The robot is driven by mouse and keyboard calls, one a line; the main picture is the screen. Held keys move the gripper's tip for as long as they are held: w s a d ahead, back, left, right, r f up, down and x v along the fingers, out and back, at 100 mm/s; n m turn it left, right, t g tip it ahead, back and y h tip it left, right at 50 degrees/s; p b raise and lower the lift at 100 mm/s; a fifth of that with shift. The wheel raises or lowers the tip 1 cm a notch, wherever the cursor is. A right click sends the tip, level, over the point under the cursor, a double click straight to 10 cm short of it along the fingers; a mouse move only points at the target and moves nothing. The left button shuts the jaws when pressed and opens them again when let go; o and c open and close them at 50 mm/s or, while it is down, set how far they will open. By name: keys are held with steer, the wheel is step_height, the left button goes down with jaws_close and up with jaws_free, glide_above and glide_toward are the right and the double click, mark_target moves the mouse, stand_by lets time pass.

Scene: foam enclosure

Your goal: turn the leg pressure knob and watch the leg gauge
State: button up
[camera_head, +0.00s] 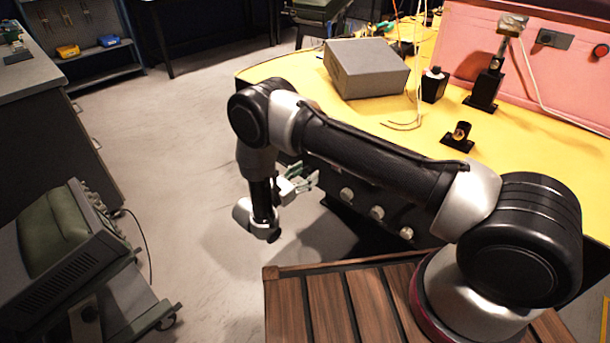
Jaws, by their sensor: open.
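Three pale round knobs, a left one (347,194), a middle one (377,211) and a right one (406,232), stick out of a dark panel on the near side of the yellow-topped table. Labels on them are too small to read, so I cannot tell which is the leg pressure knob. I cannot make out a leg gauge; my arm hides part of the panel. My gripper (307,178) is open and empty, left of the left knob, with its fingers pointing right toward the panel. It appears apart from the knobs.
A pink panel (560,75) rises behind. A slatted wooden surface (330,305) lies under my arm. A grey-green machine (65,250) stands left; floor between is clear.

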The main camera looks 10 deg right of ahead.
steer(key=shift+w+d, duration=0.1)
steer(key=c, duration=1)
steer(key=shift+c, duration=0.2)
